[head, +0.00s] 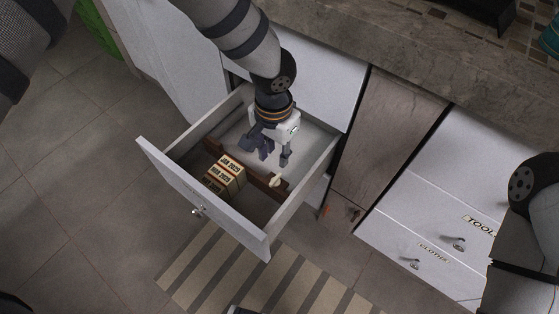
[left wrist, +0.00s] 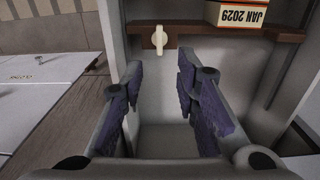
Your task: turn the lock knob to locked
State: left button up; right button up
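The cream lock knob (head: 275,181) sits on a brown wooden bar (head: 254,174) across the open drawer (head: 200,200). In the left wrist view the knob (left wrist: 159,40) is a narrow grip standing upright in the picture, on the bar (left wrist: 195,30). My left gripper (head: 275,158) is inside the drawer, on the cabinet side of the bar. In the left wrist view its purple-padded fingers (left wrist: 160,83) are apart and empty, with the knob beyond them, not touched. I cannot read any lock marking. My right gripper is out of view.
Cream labelled boxes (head: 225,175) lie in the drawer on the front side of the bar; one box (left wrist: 237,14) shows near the knob. The drawer walls stand close around my gripper. Closed drawers (head: 440,235) are at right; striped mat (head: 245,270) below.

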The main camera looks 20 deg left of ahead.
aim_at(275, 179)
pick_arm(q)
notch_tip(275, 179, down, 10)
jog(key=shift+s+b, duration=0.1)
jog(key=shift+b, duration=0.65)
jog(key=shift+c, duration=0.3)
grip_shut()
